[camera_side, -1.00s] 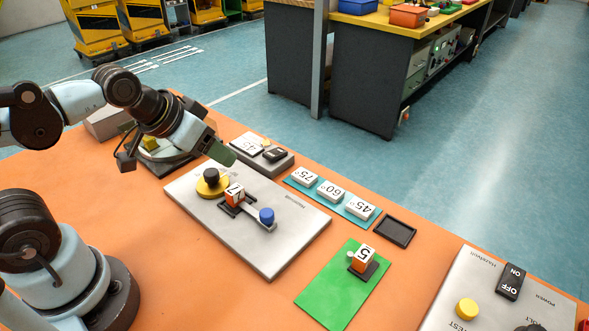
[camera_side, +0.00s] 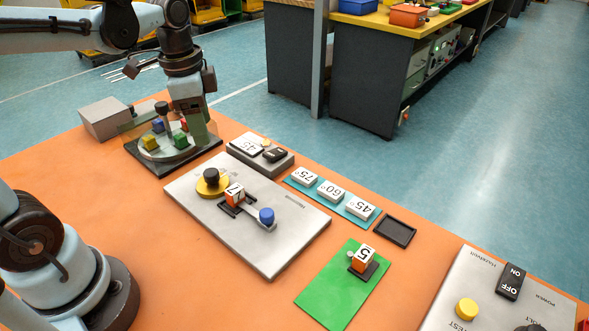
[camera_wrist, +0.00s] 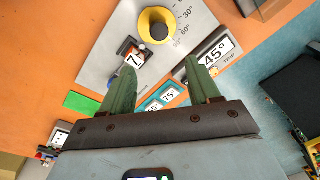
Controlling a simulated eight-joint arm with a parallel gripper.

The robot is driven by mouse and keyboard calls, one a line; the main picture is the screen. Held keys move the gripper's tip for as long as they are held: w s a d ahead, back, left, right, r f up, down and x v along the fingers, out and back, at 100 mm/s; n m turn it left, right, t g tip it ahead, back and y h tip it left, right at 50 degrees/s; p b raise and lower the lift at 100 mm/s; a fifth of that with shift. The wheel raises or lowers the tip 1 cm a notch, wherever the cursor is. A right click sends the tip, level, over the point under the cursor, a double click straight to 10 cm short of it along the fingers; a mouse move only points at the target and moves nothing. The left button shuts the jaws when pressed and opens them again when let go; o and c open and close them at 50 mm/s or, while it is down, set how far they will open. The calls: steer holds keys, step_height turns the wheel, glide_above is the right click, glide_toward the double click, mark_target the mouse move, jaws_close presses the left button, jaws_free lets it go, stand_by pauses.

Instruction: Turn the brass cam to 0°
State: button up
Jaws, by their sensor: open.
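The brass cam (camera_side: 205,191), a yellow disc with a black knob on top, sits at the far left end of a grey plate (camera_side: 271,262). In the wrist view the cam (camera_wrist: 146,31) is at the top, beside printed marks including 30° and 60°. My gripper (camera_side: 196,137) points down beside the round turntable, behind the cam and clear of it. In the wrist view my gripper (camera_wrist: 158,64) shows two green fingers spread apart with nothing between them. The cam's exact angle is too small to read.
On the plate are an orange-white block (camera_side: 235,194) marked 7 and a blue-knobbed lever (camera_side: 266,216). A grey box (camera_side: 278,166) with a 45° card stands behind. Coloured blocks stand on the turntable (camera_side: 176,154). A numbered block (camera_side: 361,259) stands on a green mat (camera_side: 333,290).

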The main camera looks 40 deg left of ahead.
mark_target(211, 172)
steer(key=shift+m+g, duration=0.5)
steer(key=shift+m, duration=0.2)
steer(key=shift+w+a+f, duration=0.1)
steer(key=shift+a+f, duration=0.05)
steer(key=shift+f, duration=1.85)
steer(key=shift+w+a+f, duration=0.1)
steer(key=shift+a+f, duration=0.1)
steer(key=shift+f, duration=1.75)
steer(key=shift+a+f, duration=0.15)
steer(key=shift+f, duration=1.85)
steer(key=c, duration=1)
steer(key=shift+c, duration=0.2)
